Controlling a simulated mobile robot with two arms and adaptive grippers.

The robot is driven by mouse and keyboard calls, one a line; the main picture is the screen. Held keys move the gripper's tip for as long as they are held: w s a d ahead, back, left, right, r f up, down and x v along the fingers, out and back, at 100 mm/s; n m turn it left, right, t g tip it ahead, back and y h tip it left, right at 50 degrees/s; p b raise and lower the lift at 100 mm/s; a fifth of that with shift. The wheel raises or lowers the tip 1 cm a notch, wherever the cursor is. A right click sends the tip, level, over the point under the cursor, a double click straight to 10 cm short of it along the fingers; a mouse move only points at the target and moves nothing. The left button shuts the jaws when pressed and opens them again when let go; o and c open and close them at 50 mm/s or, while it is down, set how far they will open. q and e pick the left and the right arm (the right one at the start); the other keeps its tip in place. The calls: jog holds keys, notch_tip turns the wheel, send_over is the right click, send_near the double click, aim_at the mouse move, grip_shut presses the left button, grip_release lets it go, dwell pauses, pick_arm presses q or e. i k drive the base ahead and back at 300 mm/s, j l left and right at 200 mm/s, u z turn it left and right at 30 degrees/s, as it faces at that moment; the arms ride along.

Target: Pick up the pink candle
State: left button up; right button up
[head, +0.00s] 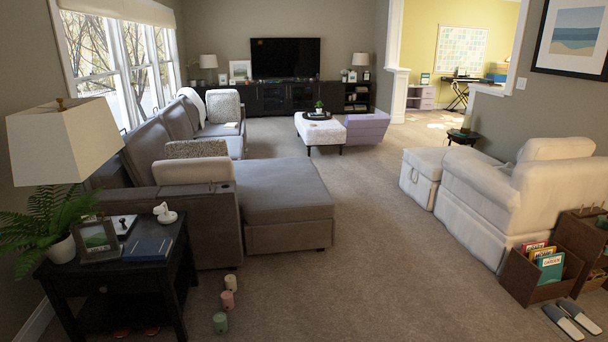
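The pink candle (227,300) stands upright on the carpet in the head view, right of the dark side table and in front of the grey sectional sofa. It is a small cylinder. A cream candle (231,283) stands just behind it, and a green candle (220,323) stands just in front of it. The three form a short row. Neither of my grippers is in view.
The dark side table (110,277) stands left of the candles, carrying a lamp, plant, frame and books. The sofa (283,193) is behind them. Open carpet (370,270) lies to the right, up to a book crate (533,283) and slippers (572,319).

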aim_at(226, 296)
jog(key=i+l, duration=0.15)
jog(key=i, duration=0.8)
jog(key=i+l, duration=0.15)
jog(key=i, duration=0.75)
